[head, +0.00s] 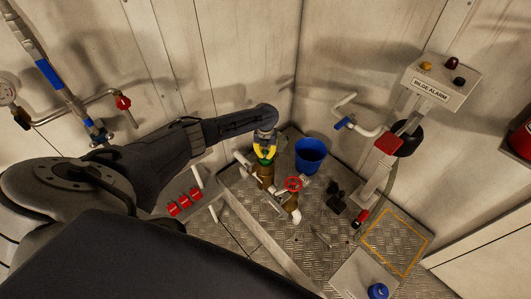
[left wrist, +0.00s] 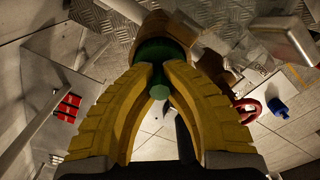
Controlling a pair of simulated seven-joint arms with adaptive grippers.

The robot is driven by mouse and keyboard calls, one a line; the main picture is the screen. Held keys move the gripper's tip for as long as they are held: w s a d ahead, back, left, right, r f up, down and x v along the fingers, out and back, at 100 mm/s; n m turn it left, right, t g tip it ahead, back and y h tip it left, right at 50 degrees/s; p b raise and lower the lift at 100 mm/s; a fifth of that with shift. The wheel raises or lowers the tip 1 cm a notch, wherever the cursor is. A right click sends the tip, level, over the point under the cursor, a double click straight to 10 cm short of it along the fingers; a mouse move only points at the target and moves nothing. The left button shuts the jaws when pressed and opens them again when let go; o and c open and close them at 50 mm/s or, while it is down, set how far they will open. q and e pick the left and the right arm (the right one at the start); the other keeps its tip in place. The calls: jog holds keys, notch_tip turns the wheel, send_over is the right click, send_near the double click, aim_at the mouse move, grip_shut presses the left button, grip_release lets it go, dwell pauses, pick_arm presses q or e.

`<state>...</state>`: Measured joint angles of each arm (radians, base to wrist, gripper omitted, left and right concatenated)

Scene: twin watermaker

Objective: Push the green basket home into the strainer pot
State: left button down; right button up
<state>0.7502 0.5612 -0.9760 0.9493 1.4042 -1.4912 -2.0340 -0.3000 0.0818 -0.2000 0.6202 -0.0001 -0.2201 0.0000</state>
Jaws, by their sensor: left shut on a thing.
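The green basket (head: 264,161) shows as a thin green band between my left gripper and the bronze strainer pot (head: 265,174). In the left wrist view the basket (left wrist: 158,52) sits at the mouth of the brown pot (left wrist: 172,26), and its green stem end shows between the yellow fingers. My left gripper (head: 264,152) points down over the pot; in the left wrist view its fingers (left wrist: 160,73) are shut on the basket's stem. The fingers hide part of the basket, and I cannot tell how deep it sits. My right gripper is not in view.
A red handwheel valve (head: 293,184) and a blue bucket (head: 310,155) stand just right of the pot. Red blocks (head: 185,202) lie on a plate at left. The bilge alarm box (head: 441,82) is at right. Chequered floor at front right is mostly clear.

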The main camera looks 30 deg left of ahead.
pick_arm(q)
jog(key=shift+f, duration=1.4)
jog(key=c, duration=1.5)
grip_release()
jog(key=shift+o, duration=0.2)
jog(key=shift+r, duration=6)
